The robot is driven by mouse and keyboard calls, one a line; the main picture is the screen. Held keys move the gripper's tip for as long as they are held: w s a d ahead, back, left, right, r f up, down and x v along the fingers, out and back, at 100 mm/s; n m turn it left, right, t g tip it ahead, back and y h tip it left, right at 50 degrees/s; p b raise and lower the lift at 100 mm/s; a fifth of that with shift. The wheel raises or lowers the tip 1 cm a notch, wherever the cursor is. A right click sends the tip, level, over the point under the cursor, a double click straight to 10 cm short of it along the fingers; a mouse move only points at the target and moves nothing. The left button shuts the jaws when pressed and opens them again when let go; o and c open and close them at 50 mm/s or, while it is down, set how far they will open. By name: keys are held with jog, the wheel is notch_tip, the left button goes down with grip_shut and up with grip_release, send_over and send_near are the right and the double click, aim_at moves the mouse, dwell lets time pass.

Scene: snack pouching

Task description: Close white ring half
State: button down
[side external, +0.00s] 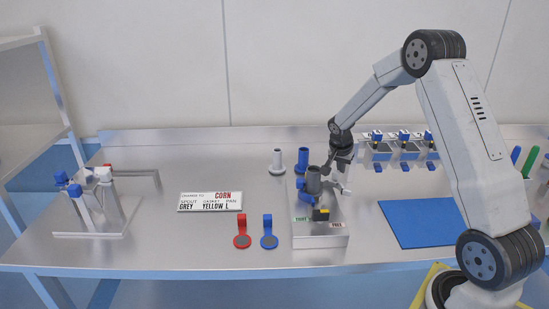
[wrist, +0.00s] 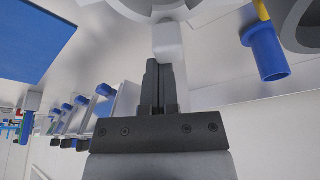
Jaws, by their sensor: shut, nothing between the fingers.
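My gripper (wrist: 161,70) is shut and empty, its two dark fingers together in the wrist view. A white block-shaped tab (wrist: 167,40) is just beyond the fingertips, below a curved white part that looks like the white ring half (wrist: 150,8). I cannot tell whether the fingers touch the tab. In the side view, my gripper (side external: 335,168) is low, at the right of a grey upright tube (side external: 313,180) on the metal station (side external: 320,240). Small white pieces (side external: 341,187) show beside it, partly hidden. A blue clamp part (side external: 306,196) is at the tube's left.
A blue tube (side external: 303,160) and a white tube (side external: 277,160) stand behind the station. A blue mat (side external: 420,223) lies at the right. A rack with blue clips (side external: 403,150) is behind the mat.

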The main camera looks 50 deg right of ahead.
aim_at(343, 190)
jog(key=a+m+g, duration=0.1)
jog(key=a+m, duration=0.1)
jog(key=m, duration=0.1)
jog(key=s+a+m+g, duration=0.1)
jog(key=a+m, duration=0.1)
jog(key=m, duration=0.2)
jog(key=s+a+m+g, duration=0.1)
jog(key=a+m, duration=0.1)
jog(key=m, duration=0.1)
jog(key=shift+y, duration=0.4)
jog(key=shift+w+a, duration=0.15)
jog(key=shift+a, duration=0.2)
jog(key=shift+s+d, duration=0.55)
jog(key=shift+s, duration=0.05)
jog(key=shift+s+d+r, duration=0.5)
jog(key=shift+s+d, duration=0.15)
jog(key=shift+d, duration=0.1)
jog(key=v, duration=0.9)
jog(key=shift+w, duration=0.15)
